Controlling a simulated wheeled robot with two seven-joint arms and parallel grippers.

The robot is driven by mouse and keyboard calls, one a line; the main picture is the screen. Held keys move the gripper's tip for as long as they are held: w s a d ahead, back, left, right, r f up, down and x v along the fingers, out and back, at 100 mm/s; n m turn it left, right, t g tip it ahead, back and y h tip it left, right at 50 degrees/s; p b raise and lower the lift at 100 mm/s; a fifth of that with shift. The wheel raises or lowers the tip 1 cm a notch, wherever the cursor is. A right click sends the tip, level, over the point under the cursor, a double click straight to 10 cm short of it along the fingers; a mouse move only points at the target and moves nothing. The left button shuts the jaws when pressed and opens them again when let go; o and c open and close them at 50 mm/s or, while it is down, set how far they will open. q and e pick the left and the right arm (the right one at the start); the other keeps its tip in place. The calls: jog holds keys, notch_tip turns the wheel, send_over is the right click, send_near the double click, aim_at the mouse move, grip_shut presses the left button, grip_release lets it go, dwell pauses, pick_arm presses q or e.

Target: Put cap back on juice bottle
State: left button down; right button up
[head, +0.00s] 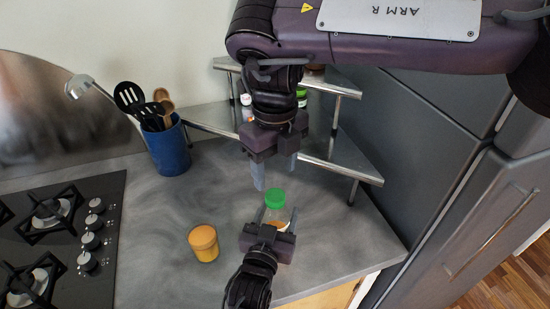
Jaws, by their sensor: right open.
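The juice bottle (275,213) is clear with some orange content low down and stands upright on the counter. The green cap (275,197) sits at its top; I cannot tell whether it is screwed tight. My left gripper (275,217) comes from below, its fingers on both sides of the bottle and seemingly closed against it; its body hides the bottle's lower part. My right gripper (274,178), on the arm marked ARM R, points down above the cap. Its fingers are apart and empty, a little clear of the cap.
A blue utensil holder (168,149) and a metal corner shelf (325,169) with small containers are behind. A gas hob (65,240) lies left. The grey counter (345,235) right of the bottle is clear.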

aim_at(275, 195)
notch_tip(275, 195, down, 6)
jog(key=shift+f, duration=0.1)
dwell(0.4)
jog(key=c, duration=1)
jog(key=m, duration=0.4)
jog(key=shift+s, duration=0.1)
jog(key=m, duration=1.7)
jog(key=o, duration=1.1)
